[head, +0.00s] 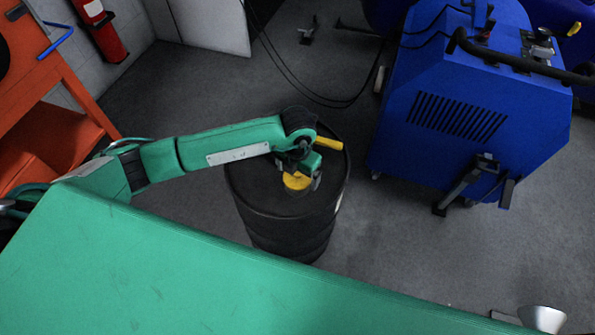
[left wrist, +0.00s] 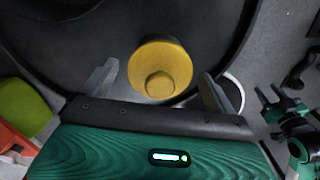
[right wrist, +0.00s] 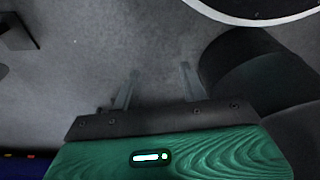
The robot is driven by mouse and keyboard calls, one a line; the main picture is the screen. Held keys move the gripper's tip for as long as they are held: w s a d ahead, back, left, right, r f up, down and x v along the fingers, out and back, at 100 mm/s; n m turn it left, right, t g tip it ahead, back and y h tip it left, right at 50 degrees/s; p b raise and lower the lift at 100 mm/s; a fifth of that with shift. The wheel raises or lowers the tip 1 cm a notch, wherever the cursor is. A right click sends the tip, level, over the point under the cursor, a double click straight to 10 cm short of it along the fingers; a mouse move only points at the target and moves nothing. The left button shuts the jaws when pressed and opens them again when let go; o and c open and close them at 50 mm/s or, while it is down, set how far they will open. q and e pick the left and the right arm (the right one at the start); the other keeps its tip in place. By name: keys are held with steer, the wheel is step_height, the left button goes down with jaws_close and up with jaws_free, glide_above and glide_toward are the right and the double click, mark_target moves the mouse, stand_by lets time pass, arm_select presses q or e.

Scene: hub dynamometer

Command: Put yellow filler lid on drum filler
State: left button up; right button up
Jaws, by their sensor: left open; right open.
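The black drum (head: 285,240) stands upright on the floor in the middle of the head view. The yellow filler lid (head: 297,182) shows over the drum's top, below my left gripper (head: 304,174). In the left wrist view the lid (left wrist: 165,58) is a round yellow disc with a knob towards me. It lies between the open fingers of my left gripper (left wrist: 160,73), apart from both. The drum filler is not visible; I cannot tell whether the lid sits on it. My right gripper (right wrist: 159,69) is open and empty above grey floor; the head view does not show it.
A yellow bar (head: 328,143) shows beside my left gripper near the drum's far edge. A big blue machine (head: 465,105) stands right of the drum. An orange rack (head: 50,110) and a red extinguisher (head: 103,35) are at the left. Grey floor (head: 400,250) is free right of the drum.

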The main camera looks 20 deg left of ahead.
arm_select(q)
steer(key=shift+r, duration=0.2)
arm_select(e)
steer(key=shift+w+r, duration=0.1)
arm_select(q)
step_height(320, 180, up, 2)
steer(key=shift+w+r+p, duration=0.1)
steer(key=shift+r+p, duration=0.1)
steer(key=shift+p, duration=0.3)
step_height(320, 180, up, 10)
steer(key=shift+r, duration=0.25)
arm_select(e)
steer(key=shift+s+d+f, duration=0.1)
steer(key=shift+s+f, duration=0.05)
steer(key=shift+f, duration=0.4)
steer(key=shift+s+f, duration=0.15)
steer(key=shift+f, duration=0.35)
